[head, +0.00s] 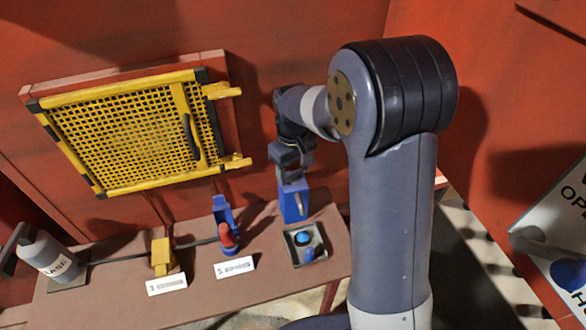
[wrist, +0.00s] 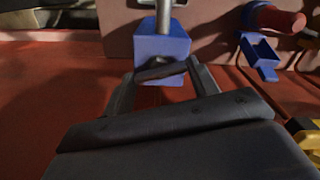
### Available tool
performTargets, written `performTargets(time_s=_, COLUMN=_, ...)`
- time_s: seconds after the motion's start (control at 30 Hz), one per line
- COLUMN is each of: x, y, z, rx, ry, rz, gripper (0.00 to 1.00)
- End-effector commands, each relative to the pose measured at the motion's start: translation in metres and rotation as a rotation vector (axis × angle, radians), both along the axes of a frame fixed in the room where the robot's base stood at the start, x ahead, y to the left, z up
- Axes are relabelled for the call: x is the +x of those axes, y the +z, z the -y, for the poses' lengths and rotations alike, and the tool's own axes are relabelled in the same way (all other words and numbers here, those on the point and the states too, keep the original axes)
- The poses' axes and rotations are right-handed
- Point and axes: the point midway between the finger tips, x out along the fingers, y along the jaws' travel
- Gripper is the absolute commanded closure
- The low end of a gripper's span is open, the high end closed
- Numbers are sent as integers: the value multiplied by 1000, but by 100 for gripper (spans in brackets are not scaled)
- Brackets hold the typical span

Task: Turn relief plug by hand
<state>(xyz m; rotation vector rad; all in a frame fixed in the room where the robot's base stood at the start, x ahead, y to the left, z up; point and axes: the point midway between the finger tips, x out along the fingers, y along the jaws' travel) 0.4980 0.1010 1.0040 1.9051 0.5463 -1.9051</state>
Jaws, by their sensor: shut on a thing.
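A blue block (head: 293,203) with a grey metal pin stands at the right part of the brown bench. I take it for the relief plug, but no label on it is readable. My gripper (head: 291,178) reaches down onto its top from above. In the wrist view my gripper (wrist: 160,76) has one finger on each side of the blue block (wrist: 161,45) and is shut on it. The pin runs from the block toward the top of that view. The finger contact is partly hidden in the head view.
A grey tray (head: 294,259) with blue parts sits just in front. Left of it are a red-topped blue fitting (head: 229,239), a yellow block (head: 161,257) and a grey canister (head: 45,255). A yellow mesh guard (head: 130,130) is on the red wall behind. A sign (head: 560,235) stands at right.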

Motion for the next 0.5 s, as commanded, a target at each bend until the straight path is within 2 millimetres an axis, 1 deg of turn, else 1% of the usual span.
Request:
performTargets(time_s=0.3, x=0, y=0, z=0, rx=1, ry=-266, rz=1, gripper=67)
performTargets(time_s=0.5, x=1, y=1, z=0, rx=1, ry=-365, rz=1, gripper=67)
